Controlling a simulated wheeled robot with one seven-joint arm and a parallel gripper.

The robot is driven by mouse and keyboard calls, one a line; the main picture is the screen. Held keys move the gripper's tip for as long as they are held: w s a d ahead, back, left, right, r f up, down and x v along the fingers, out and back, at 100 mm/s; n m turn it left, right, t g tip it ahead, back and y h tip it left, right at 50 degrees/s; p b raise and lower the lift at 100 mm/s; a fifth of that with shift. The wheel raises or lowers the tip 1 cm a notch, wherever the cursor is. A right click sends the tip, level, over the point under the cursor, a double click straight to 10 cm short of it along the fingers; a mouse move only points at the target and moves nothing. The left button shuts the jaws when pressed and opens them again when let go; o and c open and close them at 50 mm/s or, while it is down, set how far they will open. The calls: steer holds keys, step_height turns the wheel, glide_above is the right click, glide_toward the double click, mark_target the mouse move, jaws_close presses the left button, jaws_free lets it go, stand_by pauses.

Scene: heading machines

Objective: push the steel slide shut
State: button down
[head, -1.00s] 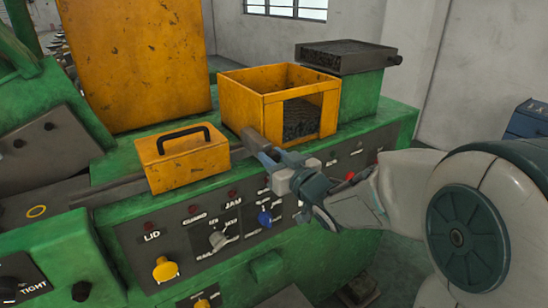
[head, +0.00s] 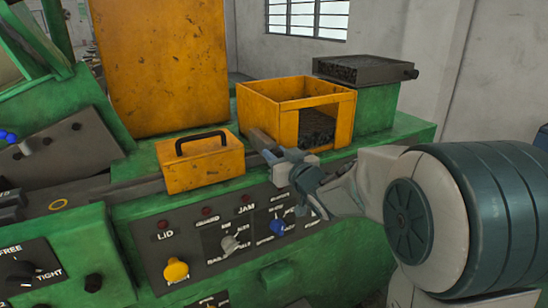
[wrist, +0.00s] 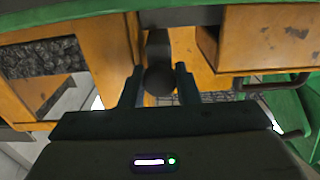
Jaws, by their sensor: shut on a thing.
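The steel slide (head: 262,142) is a dark grey bar that shows between the yellow handled box and the open-fronted yellow bin. Its dark round knob (wrist: 160,80) sits between my two fingers in the wrist view, with a dark stem beyond it. My gripper (head: 284,163) is shut on this knob, low in front of the bin. In the head view the fingers hide most of the knob and the near end of the slide. I cannot tell how far the slide is out.
The yellow box (head: 200,168) with a black handle stands left of the slide. The yellow bin (head: 268,112) holding dark pieces stands behind my gripper. A panel with a yellow knob (head: 175,270) and a blue knob (head: 278,228) lies below. A dark tray (head: 362,70) is at the back right.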

steer(key=c, duration=1.3)
jaws_free()
steer(key=shift+w+r, duration=0.1)
steer(key=shift+r, duration=0.05)
steer(key=shift+o, duration=0.7)
steer(key=shift+w+a, duration=0.1)
steer(key=shift+w, duration=0.05)
steer(key=b+v, duration=0.2)
steer(key=v, duration=1.2)
